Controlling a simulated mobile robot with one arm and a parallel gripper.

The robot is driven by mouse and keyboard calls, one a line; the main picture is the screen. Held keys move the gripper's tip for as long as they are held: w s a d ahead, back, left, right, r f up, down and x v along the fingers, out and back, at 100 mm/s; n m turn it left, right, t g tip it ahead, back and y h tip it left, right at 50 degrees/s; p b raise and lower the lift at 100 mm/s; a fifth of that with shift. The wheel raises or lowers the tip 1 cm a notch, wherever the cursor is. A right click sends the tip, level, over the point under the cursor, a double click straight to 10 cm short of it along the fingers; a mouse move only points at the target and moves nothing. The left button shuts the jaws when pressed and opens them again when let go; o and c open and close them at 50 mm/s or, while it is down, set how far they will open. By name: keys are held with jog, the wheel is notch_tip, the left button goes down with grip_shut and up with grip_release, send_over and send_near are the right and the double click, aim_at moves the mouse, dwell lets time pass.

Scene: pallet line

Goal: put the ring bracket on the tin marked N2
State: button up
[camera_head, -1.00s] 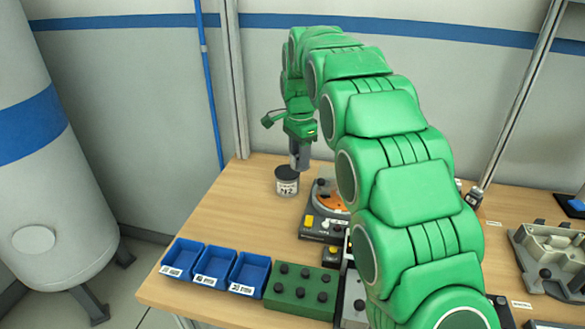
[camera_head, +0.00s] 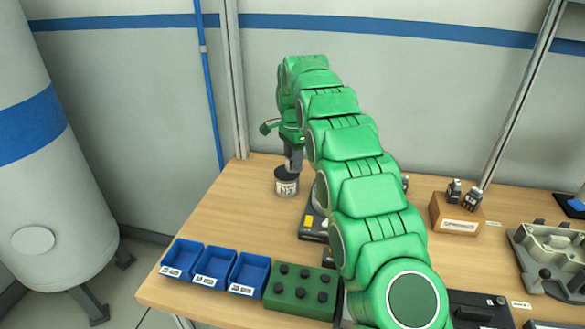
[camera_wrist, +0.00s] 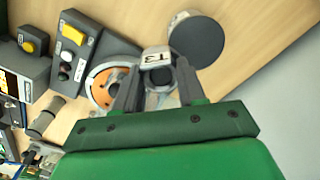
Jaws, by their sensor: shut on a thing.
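The tin (camera_head: 287,187) is a short white can with a dark lid and a label that reads N2, standing upright at the table's back left. In the wrist view its dark round lid (camera_wrist: 196,42) lies just beyond the fingertips, to the right. My gripper (camera_head: 293,166) points down close above the tin in the head view. In the wrist view my gripper (camera_wrist: 158,82) is shut on a small grey piece, the ring bracket (camera_wrist: 157,57), which bears a white label. Its ring shape is hard to make out, and the fingers hide its sides.
A device with an orange disc (camera_wrist: 104,82) stands close beside the tin. Blue bins (camera_head: 213,266) and a green box (camera_head: 299,291) line the front edge. A wooden block (camera_head: 455,216) with small bottles stands right of my arm. The table left of the tin is clear.

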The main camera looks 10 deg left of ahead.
jog(key=shift+w+a+f, duration=0.25)
jog(key=shift+w+f, duration=0.25)
jog(key=shift+f, duration=0.15)
jog(key=shift+w+f, duration=0.1)
jog(key=shift+f, duration=1.65)
jog(key=o, duration=1.1)
jog(key=shift+f, duration=0.1)
notch_tip(320, 180, up, 7)
jog(key=shift+w+f, duration=0.15)
jog(key=shift+f, duration=0.05)
jog(key=shift+r, duration=0.55)
